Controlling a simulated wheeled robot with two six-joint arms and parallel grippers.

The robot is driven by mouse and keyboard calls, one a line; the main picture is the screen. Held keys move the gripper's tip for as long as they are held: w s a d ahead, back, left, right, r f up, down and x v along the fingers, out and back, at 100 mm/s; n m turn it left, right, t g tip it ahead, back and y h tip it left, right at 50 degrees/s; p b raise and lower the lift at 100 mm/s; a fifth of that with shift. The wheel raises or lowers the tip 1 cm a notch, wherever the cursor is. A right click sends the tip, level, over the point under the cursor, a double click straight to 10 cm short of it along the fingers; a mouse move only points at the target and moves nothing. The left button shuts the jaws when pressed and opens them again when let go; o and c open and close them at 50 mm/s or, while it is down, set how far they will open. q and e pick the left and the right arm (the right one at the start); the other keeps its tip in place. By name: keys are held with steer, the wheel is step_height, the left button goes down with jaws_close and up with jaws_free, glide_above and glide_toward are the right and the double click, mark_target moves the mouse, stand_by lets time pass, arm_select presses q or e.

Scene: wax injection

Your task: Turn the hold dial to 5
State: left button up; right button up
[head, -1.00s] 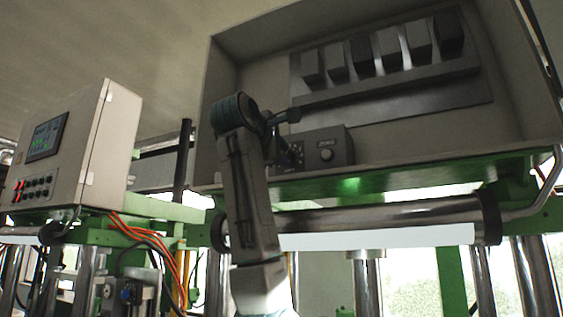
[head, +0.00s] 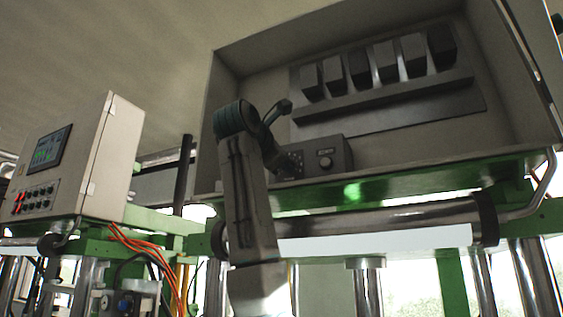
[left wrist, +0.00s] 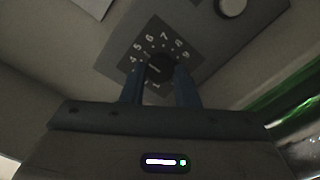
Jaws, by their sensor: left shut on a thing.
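The hold dial (left wrist: 159,64) is a dark round knob on a grey plate with white numerals around it in the left wrist view; 4 to 9 can be made out. A pale mark on it points to the left, roughly toward the 4 and 5; the exact setting is hard to read. My left gripper (left wrist: 158,77) has its blue fingers on either side of the dial and is shut on it. In the head view the grey control box (head: 340,151) shows, and my left arm hides the dial and fingertips. My right gripper is not in view.
Another round knob (head: 325,163) sits on the box, right of my gripper. The box stands inside a grey cabinet (head: 390,145) with a row of dark blocks above. A cabinet with a screen (head: 47,147) stands at left, above orange cables (head: 150,250).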

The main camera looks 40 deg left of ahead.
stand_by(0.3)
arm_select(q)
steer(key=o, duration=1)
steer(key=shift+w, duration=0.1)
steer(key=shift+c, duration=0.2)
steer(key=shift+s+d+f, duration=0.1)
steer(key=shift+s, duration=0.25)
steer(key=b+v, duration=0.4)
steer(key=v, duration=0.6)
